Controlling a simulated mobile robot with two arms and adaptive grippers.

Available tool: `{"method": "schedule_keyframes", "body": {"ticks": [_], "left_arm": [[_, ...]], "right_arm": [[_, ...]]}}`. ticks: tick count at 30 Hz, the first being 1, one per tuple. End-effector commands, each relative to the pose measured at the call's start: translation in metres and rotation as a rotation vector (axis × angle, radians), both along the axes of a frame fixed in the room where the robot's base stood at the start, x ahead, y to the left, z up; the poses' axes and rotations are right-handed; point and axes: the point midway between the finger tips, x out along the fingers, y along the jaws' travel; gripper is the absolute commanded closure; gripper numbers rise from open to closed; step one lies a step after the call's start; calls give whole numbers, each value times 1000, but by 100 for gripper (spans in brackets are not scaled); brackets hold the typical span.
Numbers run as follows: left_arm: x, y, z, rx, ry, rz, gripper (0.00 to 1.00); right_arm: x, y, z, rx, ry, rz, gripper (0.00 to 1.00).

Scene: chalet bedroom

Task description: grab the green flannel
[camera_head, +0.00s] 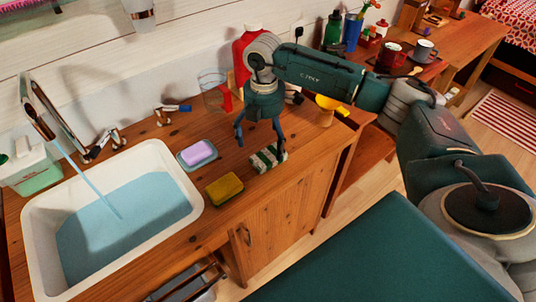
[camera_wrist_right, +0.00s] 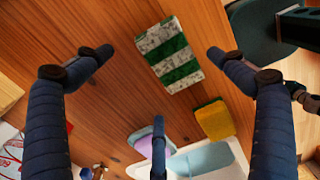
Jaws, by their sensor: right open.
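The green flannel (camera_head: 268,158) is a folded cloth with green and pale grey stripes. It lies flat on the wooden counter, right of the sink. In the right wrist view the flannel (camera_wrist_right: 169,56) lies between the spread fingers, toward the top of the picture. My right gripper (camera_head: 258,142) hangs above the counter just over the flannel, pointing down. Its blue fingers are open in the right wrist view (camera_wrist_right: 160,62), with nothing between them and apart from the cloth. My left gripper does not show.
A yellow-green sponge (camera_head: 224,190) and a soap dish with lilac soap (camera_head: 197,154) lie close left of the flannel. The white sink (camera_head: 34,250) holds water. A glass jug (camera_head: 214,92) and red bottle (camera_head: 246,45) stand behind. The counter's front edge is near.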

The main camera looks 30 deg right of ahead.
Motion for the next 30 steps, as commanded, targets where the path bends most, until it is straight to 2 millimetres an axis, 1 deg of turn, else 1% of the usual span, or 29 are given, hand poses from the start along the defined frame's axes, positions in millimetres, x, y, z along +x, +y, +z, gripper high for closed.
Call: {"method": "schedule_keyframes", "body": {"ticks": [1,3,6,10,15,17,18,20,21,22,30], "left_arm": [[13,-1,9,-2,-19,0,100],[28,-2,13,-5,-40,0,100],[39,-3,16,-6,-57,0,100],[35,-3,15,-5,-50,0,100],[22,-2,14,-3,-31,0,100],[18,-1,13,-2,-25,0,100],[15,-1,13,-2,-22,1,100],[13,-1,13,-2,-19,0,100],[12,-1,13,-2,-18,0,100],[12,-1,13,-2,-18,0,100],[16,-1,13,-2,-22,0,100]], "right_arm": [[-4,-1,-5,-1,6,0,5],[-5,0,-16,1,4,0,5],[-4,0,-29,0,3,1,5],[-3,0,-35,1,0,1,5],[-3,0,-35,1,0,1,5],[-3,0,-35,1,0,1,17],[-3,0,-35,1,0,1,25],[-3,0,-35,1,0,1,37],[-3,0,-35,1,0,1,45],[-3,0,-35,1,0,1,48],[-3,0,-35,1,0,1,48]]}}
